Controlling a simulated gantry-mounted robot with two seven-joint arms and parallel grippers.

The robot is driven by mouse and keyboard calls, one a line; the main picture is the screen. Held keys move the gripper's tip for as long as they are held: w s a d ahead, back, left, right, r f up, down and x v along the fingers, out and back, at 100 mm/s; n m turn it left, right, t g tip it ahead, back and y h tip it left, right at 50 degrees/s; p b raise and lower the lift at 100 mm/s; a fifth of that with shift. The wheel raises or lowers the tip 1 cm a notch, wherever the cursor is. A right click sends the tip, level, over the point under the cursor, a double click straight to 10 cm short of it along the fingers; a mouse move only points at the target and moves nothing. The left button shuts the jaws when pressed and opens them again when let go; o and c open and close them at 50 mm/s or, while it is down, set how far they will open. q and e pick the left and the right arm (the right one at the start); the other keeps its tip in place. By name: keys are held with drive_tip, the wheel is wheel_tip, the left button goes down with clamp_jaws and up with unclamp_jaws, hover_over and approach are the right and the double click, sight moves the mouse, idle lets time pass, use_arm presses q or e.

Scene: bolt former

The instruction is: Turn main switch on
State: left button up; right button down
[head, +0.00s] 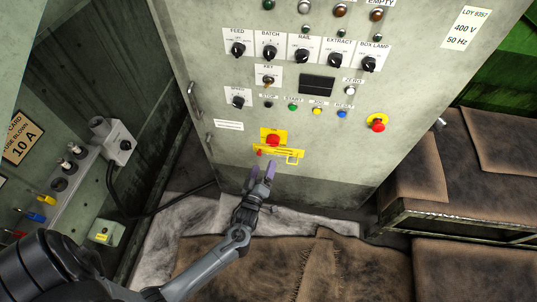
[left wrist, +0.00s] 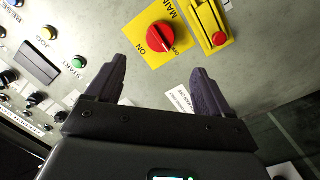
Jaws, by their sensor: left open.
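The main switch is a red rotary knob (head: 272,140) on a yellow plate, low on the front of the grey cabinet. In the left wrist view the red knob (left wrist: 161,40) sits on its yellow plate with "MAIN" and "ON" lettering, ahead of and between my fingers. My left gripper (head: 263,170) is just below the switch in the head view, its purple fingers pointing up toward the panel. In the left wrist view the left gripper (left wrist: 155,85) is open with nothing between its fingers, apart from the knob. My right gripper is not in view.
A yellow bracket (head: 292,157) with a red part sits just below the switch. A red emergency button (head: 377,123) is to the right. Rotary selectors and coloured push buttons fill the panel above. A grey socket box (head: 110,139) with a cable is at left; brown-covered benches (head: 480,150) are at right.

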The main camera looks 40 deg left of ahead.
sight(272, 145)
use_arm(q)
drive_tip(key=b+x, duration=0.3)
drive_tip(key=x, duration=0.8)
drive_tip(key=shift+w+f, duration=0.15)
drive_tip(key=shift+f, duration=0.05)
drive_tip(key=c, duration=1)
drive_tip(key=shift+c, duration=0.2)
